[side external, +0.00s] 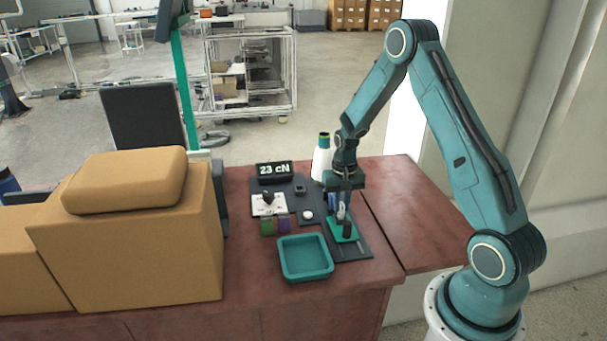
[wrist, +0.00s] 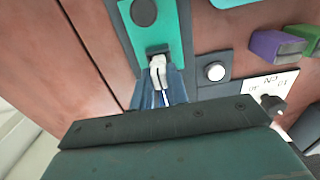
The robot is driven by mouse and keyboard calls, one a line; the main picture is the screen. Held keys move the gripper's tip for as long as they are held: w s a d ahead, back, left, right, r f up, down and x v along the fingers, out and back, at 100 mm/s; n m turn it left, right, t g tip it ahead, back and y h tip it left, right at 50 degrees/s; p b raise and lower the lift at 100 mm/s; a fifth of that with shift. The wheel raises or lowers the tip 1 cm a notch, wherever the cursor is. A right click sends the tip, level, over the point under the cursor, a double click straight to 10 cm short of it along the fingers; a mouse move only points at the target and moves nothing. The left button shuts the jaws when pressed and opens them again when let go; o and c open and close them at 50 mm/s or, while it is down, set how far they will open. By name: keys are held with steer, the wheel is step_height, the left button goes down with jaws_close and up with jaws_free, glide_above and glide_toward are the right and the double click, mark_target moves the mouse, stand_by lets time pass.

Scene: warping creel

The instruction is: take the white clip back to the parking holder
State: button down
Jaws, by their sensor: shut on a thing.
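The white clip (wrist: 157,74) is between the blue fingers of my gripper (wrist: 160,88), which is shut on it. In the side external view, my gripper (side external: 341,203) points down over a green plate (side external: 336,234) on the dark mat, and the clip (side external: 341,211) shows small and pale at its fingertips. The green plate (wrist: 127,30) carries a dark round post (wrist: 143,12) and a small dark block (wrist: 157,50). It looks like the parking holder. The clip's end meets or overlaps the block in the wrist view; I cannot tell whether it is seated.
A teal tray (side external: 305,277) lies in front of the mat. A white round button (side external: 307,214), a dial panel (side external: 262,210), a green block (side external: 267,227) and a purple block (side external: 284,226) stand left of my gripper. Behind are a "23 cN" display (side external: 274,170) and a white cone (side external: 321,163).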

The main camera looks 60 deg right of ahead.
steer(key=shift+r, duration=0.15)
steer(key=shift+r, duration=1.35)
steer(key=shift+r, duration=1.5)
steer(key=shift+r, duration=0.5)
steer(key=shift+w, duration=0.1)
